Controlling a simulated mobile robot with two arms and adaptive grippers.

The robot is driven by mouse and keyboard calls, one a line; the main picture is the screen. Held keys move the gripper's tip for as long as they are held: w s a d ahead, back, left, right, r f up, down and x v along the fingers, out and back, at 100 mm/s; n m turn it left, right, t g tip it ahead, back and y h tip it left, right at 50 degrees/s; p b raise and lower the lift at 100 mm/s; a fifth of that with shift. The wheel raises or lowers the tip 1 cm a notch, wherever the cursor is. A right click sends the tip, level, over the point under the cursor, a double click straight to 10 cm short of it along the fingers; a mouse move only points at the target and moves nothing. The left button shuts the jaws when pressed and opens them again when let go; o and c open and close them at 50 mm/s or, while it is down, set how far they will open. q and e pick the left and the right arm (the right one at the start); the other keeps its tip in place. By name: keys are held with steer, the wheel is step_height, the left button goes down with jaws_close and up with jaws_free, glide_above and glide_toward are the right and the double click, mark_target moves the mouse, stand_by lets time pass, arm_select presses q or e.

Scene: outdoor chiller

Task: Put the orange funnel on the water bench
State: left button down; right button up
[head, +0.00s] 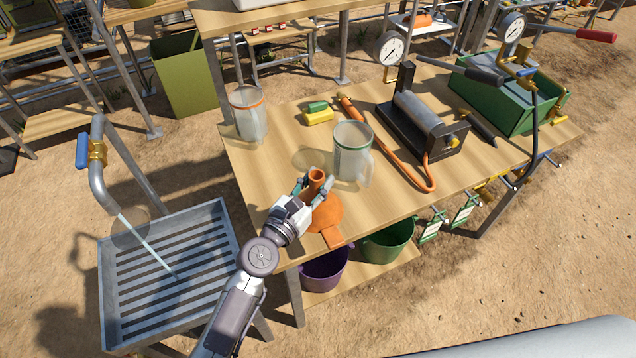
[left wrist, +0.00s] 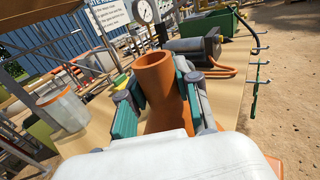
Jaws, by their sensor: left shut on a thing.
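The orange funnel (head: 325,215) is mouth down with its spout up, over the near edge of the wooden bench (head: 262,185). I cannot tell whether its rim touches the bench top. My left gripper (head: 317,184) is shut on the funnel's spout; in the left wrist view the teal finger pads (left wrist: 158,100) sit on both sides of the spout (left wrist: 153,72), and my wrist hides the lower cone. A slatted metal stand (head: 170,270) with a running tap (head: 97,155) is to the left. I cannot tell which is the water bench. My right gripper is not in view.
A clear jug with a green rim (head: 352,155) stands just behind the funnel. An orange-rimmed jug (head: 249,115), a yellow-green sponge (head: 318,117), a pump with an orange hose (head: 425,120) and a green tank (head: 508,95) share the bench. Purple (head: 324,270) and green (head: 388,243) buckets are below.

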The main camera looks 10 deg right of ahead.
arm_select(q)
steer(key=w+a+f+b, duration=0.5)
steer(key=w+f+b, duration=0.3)
steer(key=b, duration=0.5)
step_height(320, 180, down, 2)
steer(key=shift+w+a+f, duration=0.2)
steer(key=shift+w+a, duration=0.1)
steer(key=shift+a, duration=0.05)
steer(key=c, duration=1.3)
jaws_free()
steer(key=shift+f+b, duration=0.1)
steer(key=shift+b, duration=0.25)
steer(key=o, duration=0.5)
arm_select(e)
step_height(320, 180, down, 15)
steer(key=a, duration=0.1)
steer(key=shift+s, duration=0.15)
